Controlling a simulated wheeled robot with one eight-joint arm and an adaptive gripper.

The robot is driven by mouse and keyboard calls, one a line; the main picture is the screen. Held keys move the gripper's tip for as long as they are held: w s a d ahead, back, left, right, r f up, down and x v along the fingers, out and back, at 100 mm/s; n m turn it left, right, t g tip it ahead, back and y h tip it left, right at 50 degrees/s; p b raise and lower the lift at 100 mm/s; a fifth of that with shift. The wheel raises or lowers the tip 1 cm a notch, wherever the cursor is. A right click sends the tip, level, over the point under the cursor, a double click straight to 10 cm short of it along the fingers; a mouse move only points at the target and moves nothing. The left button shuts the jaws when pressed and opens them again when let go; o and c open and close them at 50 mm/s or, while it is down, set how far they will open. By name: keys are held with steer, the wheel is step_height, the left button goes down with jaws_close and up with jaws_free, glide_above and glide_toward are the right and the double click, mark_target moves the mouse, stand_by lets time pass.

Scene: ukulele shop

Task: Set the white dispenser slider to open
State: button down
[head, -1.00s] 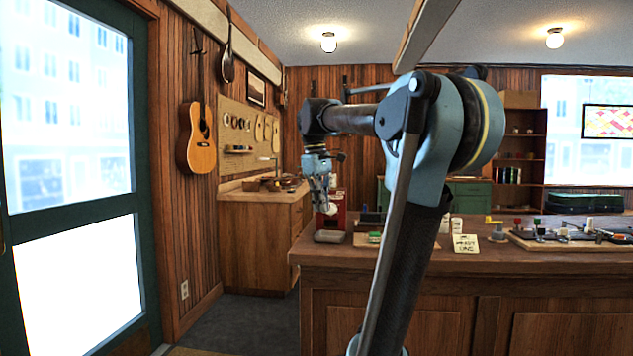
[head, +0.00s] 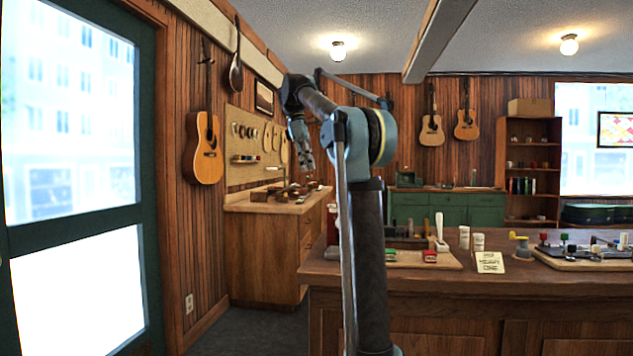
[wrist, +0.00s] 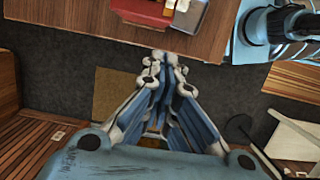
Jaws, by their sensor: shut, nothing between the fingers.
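A red dispenser (head: 332,222) stands at the left end of the wooden counter (head: 462,264) in the head view, mostly hidden behind my arm. My gripper (head: 309,164) is raised higher than the counter top, up and left of the dispenser. In the wrist view my gripper (wrist: 164,60) is shut and empty, pointing towards the counter edge over the floor.
A workbench (head: 262,240) stands against the left wall, with a guitar (head: 204,148) hung nearby. The counter holds a board with small items, white jars (head: 464,238), a note card (head: 490,262) and a larger tool board (head: 590,262). Dark floor lies between bench and counter.

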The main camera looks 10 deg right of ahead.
glide_toward(330, 203)
step_height(330, 203, down, 5)
steer(key=w+a, duration=0.2)
steer(key=a, duration=0.1)
steer(key=shift+s+d+f, duration=0.1)
steer(key=shift+s+d, duration=0.1)
steer(key=shift+d, duration=0.5)
steer(key=shift+s+d+r, duration=0.1)
steer(key=shift+s+d, duration=0.1)
steer(key=shift+d, duration=0.5)
steer(key=shift+s+d+f, duration=0.1)
steer(key=shift+s+d, duration=0.1)
steer(key=shift+d, duration=0.45)
steer(key=shift+s, duration=0.1)
